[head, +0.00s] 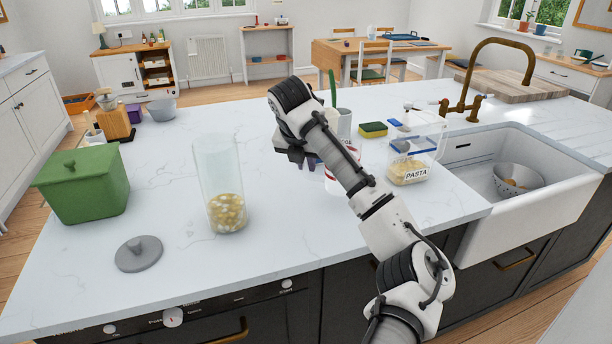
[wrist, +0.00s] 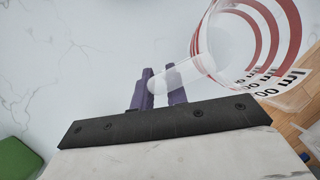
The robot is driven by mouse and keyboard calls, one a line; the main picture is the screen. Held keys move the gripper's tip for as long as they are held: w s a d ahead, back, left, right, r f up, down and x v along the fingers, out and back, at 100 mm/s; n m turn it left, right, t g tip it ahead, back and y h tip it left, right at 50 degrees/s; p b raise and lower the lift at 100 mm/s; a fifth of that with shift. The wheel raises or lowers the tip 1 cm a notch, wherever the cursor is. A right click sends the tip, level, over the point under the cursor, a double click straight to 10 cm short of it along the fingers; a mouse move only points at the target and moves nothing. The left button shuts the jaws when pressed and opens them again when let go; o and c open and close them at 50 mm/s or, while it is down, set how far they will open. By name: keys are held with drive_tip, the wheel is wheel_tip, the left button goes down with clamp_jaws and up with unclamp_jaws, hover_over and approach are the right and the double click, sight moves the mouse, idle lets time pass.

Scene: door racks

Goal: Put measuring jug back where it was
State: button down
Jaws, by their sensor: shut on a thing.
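The measuring jug (wrist: 225,45) is clear with red rings and black ml lettering. It fills the upper right of the wrist view and looks tilted there, though its exact pose is hard to tell. In the head view the jug (head: 331,184) shows only in part, mostly hidden behind my arm, over the middle of the island. My gripper (head: 297,153) is at the jug's left side. In the wrist view its purple fingers (wrist: 163,88) are shut on the jug's pale handle. I cannot tell whether the jug's base touches the worktop.
A tall glass jar (head: 226,212), a grey lid (head: 138,254) and a green bin (head: 82,188) stand on the left. A pasta container (head: 410,170), sponge (head: 374,129) and sink (head: 540,215) with a colander (head: 517,179) are on the right. The worktop between jar and bin is clear.

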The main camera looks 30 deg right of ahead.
sight(306, 177)
drive_tip(key=shift+f+p, duration=0.4)
drive_tip(key=shift+f, duration=1.85)
drive_tip(key=shift+f, duration=0.2)
drive_tip(key=c, duration=1.4)
unclamp_jaws()
drive_tip(key=shift+r, duration=0.1)
drive_tip(key=b+v, duration=0.2)
drive_tip(key=v, duration=1)
drive_tip(key=shift+s, duration=0.1)
